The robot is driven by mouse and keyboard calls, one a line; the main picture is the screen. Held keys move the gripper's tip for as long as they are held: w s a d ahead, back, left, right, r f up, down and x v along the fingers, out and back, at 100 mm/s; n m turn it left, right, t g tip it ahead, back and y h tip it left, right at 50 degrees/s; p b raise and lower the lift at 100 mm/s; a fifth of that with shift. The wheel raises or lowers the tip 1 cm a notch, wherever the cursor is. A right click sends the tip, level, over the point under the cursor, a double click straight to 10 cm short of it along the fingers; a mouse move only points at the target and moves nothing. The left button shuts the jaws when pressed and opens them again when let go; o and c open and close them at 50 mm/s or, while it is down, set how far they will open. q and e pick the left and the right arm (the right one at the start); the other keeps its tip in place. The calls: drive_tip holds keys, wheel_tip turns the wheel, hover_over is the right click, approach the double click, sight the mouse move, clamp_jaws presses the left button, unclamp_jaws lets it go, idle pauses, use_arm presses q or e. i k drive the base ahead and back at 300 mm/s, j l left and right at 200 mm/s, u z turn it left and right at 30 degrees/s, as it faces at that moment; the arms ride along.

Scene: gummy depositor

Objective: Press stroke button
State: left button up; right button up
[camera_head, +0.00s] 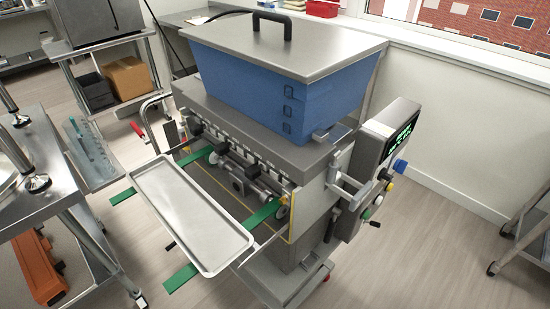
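The gummy depositor (255,120) stands in the middle of the head view, with a blue hopper (270,85) under a grey lid. Its control box (372,150) is on the right side, with a small lit display (402,134). A blue knob or button (400,165), a yellow one (390,187) and a green one (366,214) stick out from the box's right face, with other small controls nearby. I cannot read any labels, so I cannot tell which is the stroke button. Neither of my grippers is in view.
An empty metal tray (188,218) rests on green strips in front of the depositor. A steel table (35,165) stands at the left and a shelf cart (108,55) behind it. The floor right of the control box (440,225) is clear; another cart (530,225) stands at the right edge.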

sight(367, 214)
drive_tip(key=l+u, duration=0.1)
drive_tip(key=u, duration=0.45)
drive_tip(key=l+u, duration=0.3)
drive_tip(key=l, duration=0.15)
drive_tip(key=l+u, duration=0.3)
drive_tip(key=k+l+u, duration=0.1)
drive_tip(key=l, duration=0.25)
drive_tip(key=k+l+u, duration=0.1)
drive_tip(key=l, duration=0.2)
drive_tip(key=k+l+u, duration=0.1)
drive_tip(key=l, duration=0.2)
drive_tip(key=k+l, duration=0.1)
drive_tip(key=l, duration=0.3)
drive_tip(key=k+l, duration=0.15)
drive_tip(key=l, duration=0.25)
drive_tip(key=k+l, duration=0.1)
drive_tip(key=l, duration=0.3)
drive_tip(key=k+l, duration=0.15)
drive_tip(key=l, duration=0.3)
drive_tip(key=u, duration=0.05)
